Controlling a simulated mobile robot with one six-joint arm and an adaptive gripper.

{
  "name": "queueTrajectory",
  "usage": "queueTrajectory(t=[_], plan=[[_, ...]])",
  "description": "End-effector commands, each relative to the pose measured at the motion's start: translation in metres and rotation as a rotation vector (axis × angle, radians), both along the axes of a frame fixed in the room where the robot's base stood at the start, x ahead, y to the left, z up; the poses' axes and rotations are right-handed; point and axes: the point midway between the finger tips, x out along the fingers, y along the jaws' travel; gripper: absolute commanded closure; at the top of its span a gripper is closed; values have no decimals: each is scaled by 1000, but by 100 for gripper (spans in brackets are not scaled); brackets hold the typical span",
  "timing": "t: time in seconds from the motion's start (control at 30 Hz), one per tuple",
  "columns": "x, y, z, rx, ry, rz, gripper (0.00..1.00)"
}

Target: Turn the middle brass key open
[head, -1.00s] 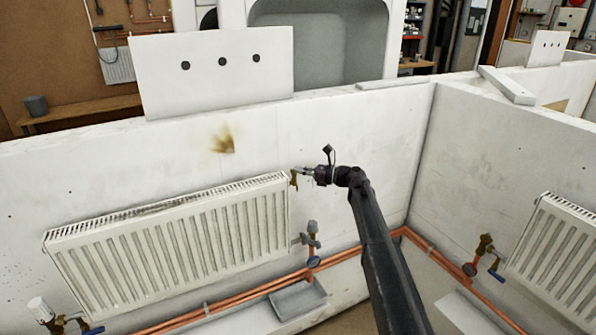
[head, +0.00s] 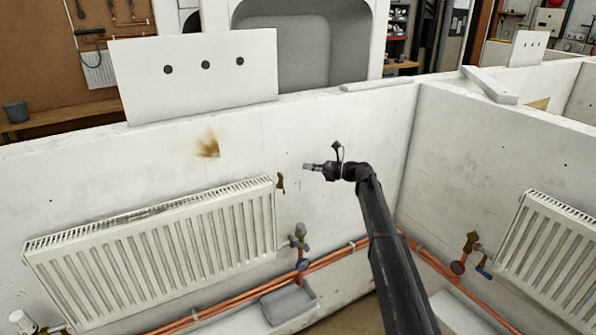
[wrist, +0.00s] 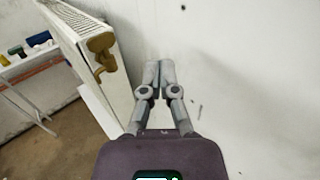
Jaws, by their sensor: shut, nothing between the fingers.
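The brass key (head: 281,184) sits at the upper right corner of the white radiator (head: 160,250) in the middle bay. In the wrist view the brass key (wrist: 101,52) is at the upper left, on the end of the radiator (wrist: 92,30), with a lever part hanging down from its body. My gripper (head: 306,167) is to the right of the key and slightly above it in the head view, apart from it. In the wrist view my gripper (wrist: 153,68) has its fingers together and empty, with a gap between them and the key.
Below the radiator's right end is a valve (head: 299,240) with a blue part. Copper pipes (head: 335,257) run along the wall foot above a grey tray (head: 287,304). A sign with three dots (head: 195,90) stands on the wall top. Another radiator (head: 560,255) hangs at right.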

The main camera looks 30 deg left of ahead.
Motion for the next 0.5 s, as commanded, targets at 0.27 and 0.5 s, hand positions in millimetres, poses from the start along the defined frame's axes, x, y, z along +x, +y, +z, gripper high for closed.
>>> queueTrajectory(t=[0.27,0.5], plan=[[36,-18,0,0,0,-1,100],[45,-24,0,0,0,0,100]])
